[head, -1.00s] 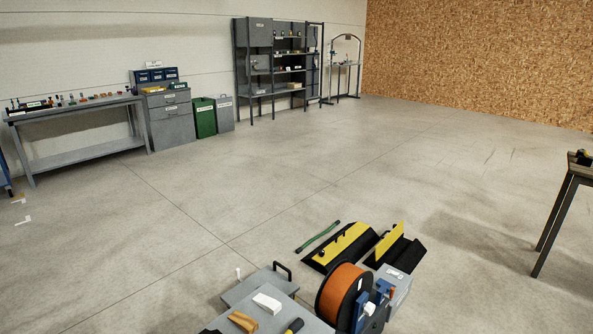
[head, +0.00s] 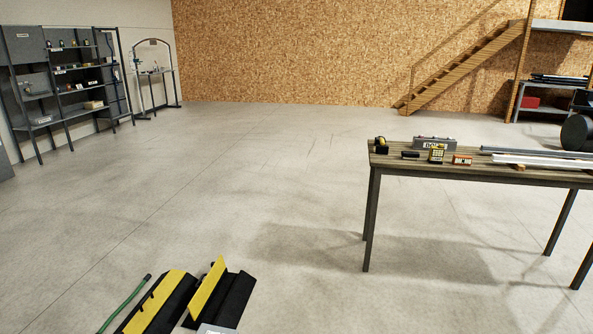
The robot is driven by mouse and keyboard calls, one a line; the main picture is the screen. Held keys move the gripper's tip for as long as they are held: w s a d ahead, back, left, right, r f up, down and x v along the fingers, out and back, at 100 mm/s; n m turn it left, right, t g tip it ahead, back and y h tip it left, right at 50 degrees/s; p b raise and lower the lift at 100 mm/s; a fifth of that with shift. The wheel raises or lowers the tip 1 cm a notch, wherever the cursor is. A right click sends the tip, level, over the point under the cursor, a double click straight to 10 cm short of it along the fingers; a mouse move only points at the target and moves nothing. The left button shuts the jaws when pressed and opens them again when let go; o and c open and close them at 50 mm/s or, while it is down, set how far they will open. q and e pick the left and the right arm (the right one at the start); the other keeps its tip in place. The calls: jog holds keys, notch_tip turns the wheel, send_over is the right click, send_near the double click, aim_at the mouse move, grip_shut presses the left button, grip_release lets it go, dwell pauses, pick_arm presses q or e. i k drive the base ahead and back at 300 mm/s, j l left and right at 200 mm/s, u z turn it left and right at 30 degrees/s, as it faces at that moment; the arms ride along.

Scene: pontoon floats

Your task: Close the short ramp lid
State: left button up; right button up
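Two black ramps with yellow lids lie on the floor at the bottom left of the head view. The left ramp (head: 178,311) has its yellow lid lying flat along its top. The right, shorter-looking ramp (head: 237,298) has its yellow lid (head: 207,289) standing up, tilted open. The near ends of both ramps are cut off or covered at the bottom of the view. Neither of my grippers is in view.
A wooden-topped table (head: 470,172) with tools stands at right. Shelves (head: 72,80) stand at far left. The middle floor is clear.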

aim_at(198, 301)
jog(key=i+z, duration=0.35)
jog(key=i, duration=1.65)
